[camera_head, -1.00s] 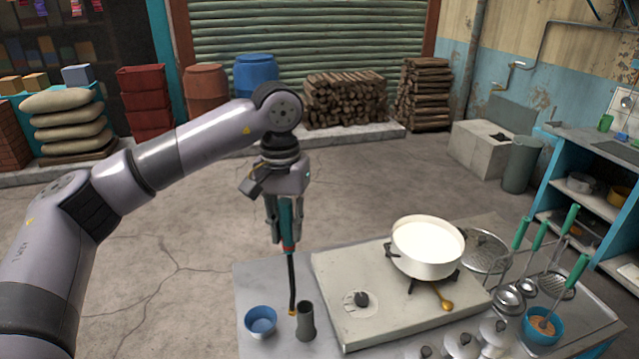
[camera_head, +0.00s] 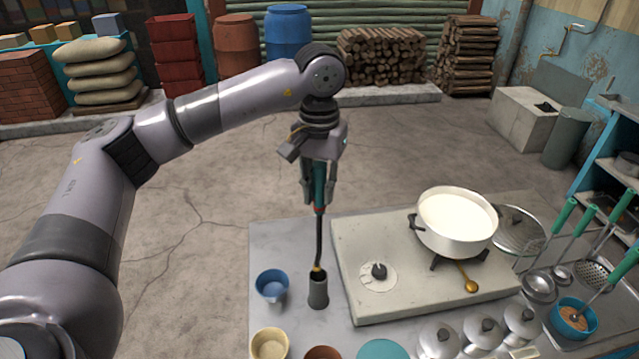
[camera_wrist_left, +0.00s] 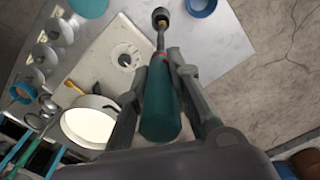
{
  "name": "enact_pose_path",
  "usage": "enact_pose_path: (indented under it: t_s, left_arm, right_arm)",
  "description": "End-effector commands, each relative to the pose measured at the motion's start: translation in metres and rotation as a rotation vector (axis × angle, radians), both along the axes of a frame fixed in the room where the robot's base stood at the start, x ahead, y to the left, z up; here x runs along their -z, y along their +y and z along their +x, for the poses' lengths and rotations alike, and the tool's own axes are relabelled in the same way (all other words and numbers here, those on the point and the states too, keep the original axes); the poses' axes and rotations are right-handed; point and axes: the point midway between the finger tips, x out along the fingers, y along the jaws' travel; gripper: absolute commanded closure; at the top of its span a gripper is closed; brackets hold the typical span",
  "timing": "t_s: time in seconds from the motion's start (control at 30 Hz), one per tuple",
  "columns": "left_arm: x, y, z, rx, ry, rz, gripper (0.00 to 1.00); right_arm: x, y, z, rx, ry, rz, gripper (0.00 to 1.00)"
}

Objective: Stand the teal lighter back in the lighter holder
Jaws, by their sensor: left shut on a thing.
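The teal lighter (camera_head: 319,188) hangs upright in my left gripper (camera_head: 318,197), its long dark rod pointing down. My left gripper is shut on its teal handle, which also shows in the left wrist view (camera_wrist_left: 161,108). The dark grey lighter holder (camera_head: 318,292) stands on the table near its left side. The brass-coloured rod tip is at the holder's mouth; I cannot tell whether it is just above or slightly inside. In the left wrist view the rod lines up with the holder (camera_wrist_left: 160,14). My right gripper is not in view.
A blue cup (camera_head: 272,287) stands close left of the holder. The stove (camera_head: 376,305) with a white pot of milk (camera_head: 455,224) is just right of it. A cream bowl (camera_head: 269,345) and several lidded pots line the front.

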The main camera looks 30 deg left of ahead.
Motion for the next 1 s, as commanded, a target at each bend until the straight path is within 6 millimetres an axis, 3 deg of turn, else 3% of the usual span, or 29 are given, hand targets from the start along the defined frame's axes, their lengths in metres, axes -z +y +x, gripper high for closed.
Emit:
enact_pose_path:
  t_s: [1.0]
  left_arm:
    - [0.085,0.000,0.000,0.001,-0.001,-0.001,1.00]
  right_arm:
    - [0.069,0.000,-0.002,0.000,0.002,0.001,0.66]
